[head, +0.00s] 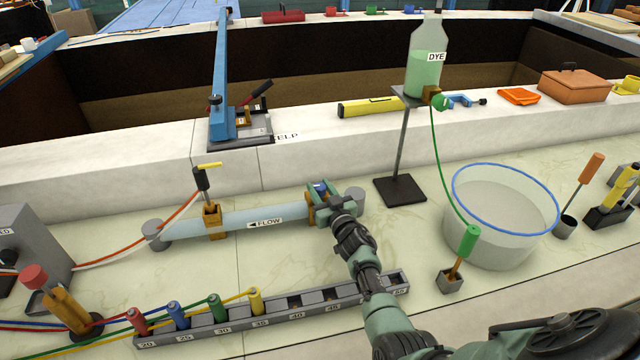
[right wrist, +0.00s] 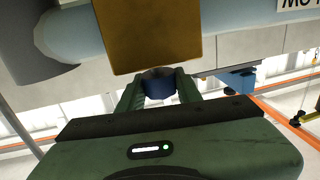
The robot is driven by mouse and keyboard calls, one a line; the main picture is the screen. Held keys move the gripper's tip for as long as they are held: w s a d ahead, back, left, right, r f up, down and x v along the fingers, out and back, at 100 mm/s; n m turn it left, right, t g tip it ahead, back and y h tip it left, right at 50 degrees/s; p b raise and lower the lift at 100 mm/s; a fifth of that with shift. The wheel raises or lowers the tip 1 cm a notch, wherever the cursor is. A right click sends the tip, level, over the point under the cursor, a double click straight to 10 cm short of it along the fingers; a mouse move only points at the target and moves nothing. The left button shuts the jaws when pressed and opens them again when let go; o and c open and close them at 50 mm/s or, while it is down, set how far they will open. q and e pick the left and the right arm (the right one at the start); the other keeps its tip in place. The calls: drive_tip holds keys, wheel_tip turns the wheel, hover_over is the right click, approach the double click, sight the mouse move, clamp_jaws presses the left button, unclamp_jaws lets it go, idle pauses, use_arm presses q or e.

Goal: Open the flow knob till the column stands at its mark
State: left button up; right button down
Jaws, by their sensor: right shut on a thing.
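The glass flow tube (head: 240,219) lies across the bench with a "FLOW" label and an arrow pointing left. Near its right end sits a brass block (head: 311,209) with a blue flow knob (head: 321,187). My right gripper (head: 322,196) is at this knob, its green fingers around it. In the right wrist view, the fingers (right wrist: 160,90) are shut on the dark blue knob (right wrist: 158,84), just beside the brass block (right wrist: 150,35). The fingers partly hide the knob. I cannot make out a column's level or its mark. My left gripper is not in view.
A rack (head: 225,333) with several coloured plugs lies in front of the tube. A dye bottle (head: 426,68) on a stand (head: 401,150) and a clear blue-rimmed basin (head: 505,215) stand to the right.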

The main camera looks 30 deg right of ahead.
drive_tip(key=n+y, duration=0.1)
drive_tip(key=y, duration=0.1)
drive_tip(key=shift+d+n+y+p, duration=0.2)
drive_tip(key=shift+n+y+p, duration=0.1)
drive_tip(key=shift+n, duration=0.1)
drive_tip(key=n+y+b, duration=0.1)
drive_tip(key=y, duration=0.1)
drive_tip(key=shift+f+n+y, duration=0.15)
drive_tip(key=shift+n+y, duration=0.15)
drive_tip(key=shift+y, duration=0.1)
drive_tip(key=n+g+y+b, duration=0.1)
drive_tip(key=n+y+b, duration=0.1)
drive_tip(key=y+b, duration=0.1)
drive_tip(key=shift+f+n+g+y, duration=0.1)
drive_tip(key=shift+n+g+y, duration=0.2)
drive_tip(key=shift+y, duration=0.1)
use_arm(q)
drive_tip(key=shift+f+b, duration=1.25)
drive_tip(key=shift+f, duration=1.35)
use_arm(e)
drive_tip(key=shift+a+r+n+g+y, duration=0.2)
drive_tip(key=shift+n+g+y, duration=0.35)
drive_tip(key=shift+y, duration=0.25)
drive_tip(key=c, duration=1)
unclamp_jaws()
drive_tip(key=shift+o, duration=0.2)
